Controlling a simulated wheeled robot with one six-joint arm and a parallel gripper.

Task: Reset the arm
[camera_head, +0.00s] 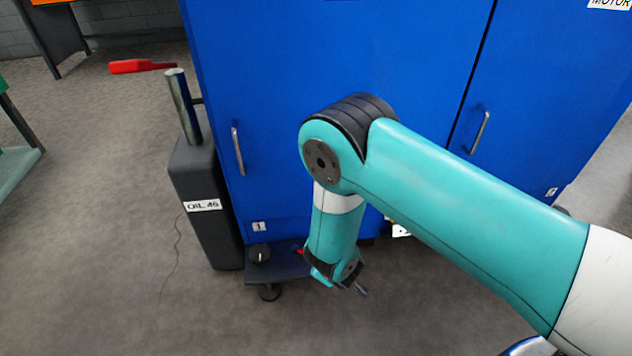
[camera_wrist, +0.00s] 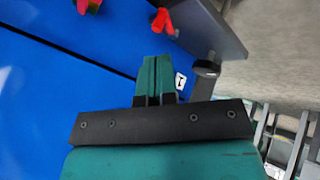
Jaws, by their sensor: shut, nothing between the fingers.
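My teal arm reaches in from the right in the head view and bends down in front of a blue cabinet (camera_head: 290,60). My gripper (camera_head: 362,291) hangs low near the cabinet's bottom edge, beside a small dark shelf. In the wrist view my gripper (camera_wrist: 155,62) shows its two teal fingers pressed together with nothing between them. The blue cabinet front (camera_wrist: 60,90) fills the left of that view.
A dark container labelled OIL 46 (camera_head: 195,180) stands left of the cabinet. A red object (camera_head: 135,66) lies on the floor behind. The grey floor at the front left is mostly clear.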

